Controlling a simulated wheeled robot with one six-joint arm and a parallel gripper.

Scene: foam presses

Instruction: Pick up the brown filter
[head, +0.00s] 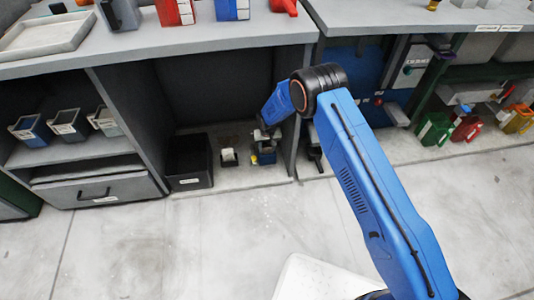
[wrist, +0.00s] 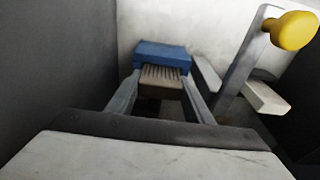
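The brown filter (wrist: 161,74) shows in the wrist view as a ribbed, brownish block against a blue block (wrist: 163,52). I cannot tell whether the two are joined. My gripper (wrist: 161,78) points at it, with one finger on each side of the filter. The fingers are apart, and I see no clear contact with its sides. In the head view my gripper (head: 266,140) is low inside the open bay under the counter, by a small blue object (head: 265,157). The filter itself is too small to make out there.
A black bin (head: 188,163) and a small dark item with a white front (head: 228,156) stand left of my gripper. In the wrist view a grey bar with a yellow knob (wrist: 292,30) stands close on the right, and a dark wall (wrist: 55,60) on the left.

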